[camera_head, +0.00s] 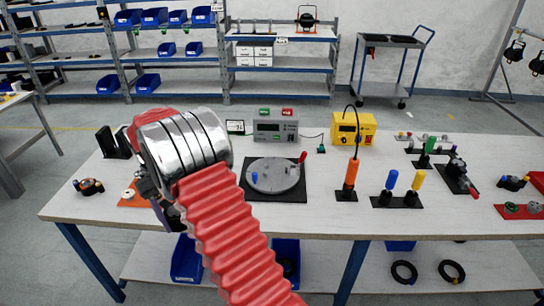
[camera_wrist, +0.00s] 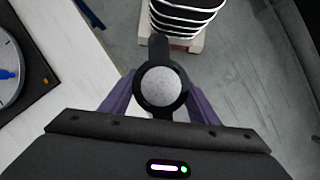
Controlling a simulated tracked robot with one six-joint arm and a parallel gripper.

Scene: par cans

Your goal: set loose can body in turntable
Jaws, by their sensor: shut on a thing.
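The turntable (camera_head: 273,176) is a grey round disc on a black square plate on the table, with a small blue peg and a red-handled clamp at its rim. Part of it shows at the left edge of the wrist view (camera_wrist: 8,95). My gripper (camera_wrist: 160,104) is shut on the can body (camera_wrist: 160,86), a dark round piece with a speckled grey face and a tab. The purple fingers flank it. In the head view my gripper (camera_head: 171,214) is left of the turntable, apart from it, and mostly hidden behind my arm. The can body is hard to make out there.
A grey box (camera_head: 275,131) with green and red buttons and a yellow box (camera_head: 353,128) stand behind the turntable. An orange-handled tool (camera_head: 351,176) stands to its right. An orange mat (camera_head: 131,201) lies left of my gripper. Blue bins sit under the table.

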